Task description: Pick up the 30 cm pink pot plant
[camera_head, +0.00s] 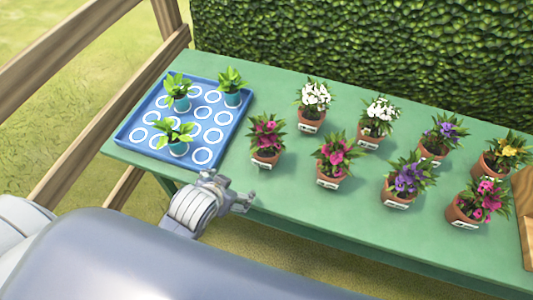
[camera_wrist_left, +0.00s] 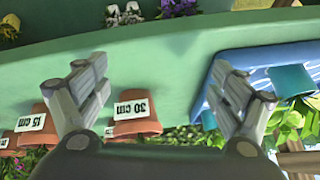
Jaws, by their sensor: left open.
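Pink-flowered plants in terracotta pots stand on the green table in the head view: one near the tray (camera_head: 266,142), one right of it (camera_head: 333,160) and one at the far right (camera_head: 480,203). Their labels are too small to read there. In the left wrist view, which is upside down, a pot labelled "30 cm" (camera_wrist_left: 135,128) stands beyond my left gripper, its flowers mostly hidden. My left gripper (camera_head: 246,200) is open and empty at the table's front edge, in front of the nearest pink plant; its fingers (camera_wrist_left: 161,68) show apart. My right gripper is not in view.
A blue tray (camera_head: 146,147) with several teal-potted seedlings stands at the table's left end. A pot labelled "15 cm" (camera_wrist_left: 30,126) is beside the 30 cm pot. White, purple and yellow plants stand around; a wooden box (camera_head: 525,210) is at the right edge.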

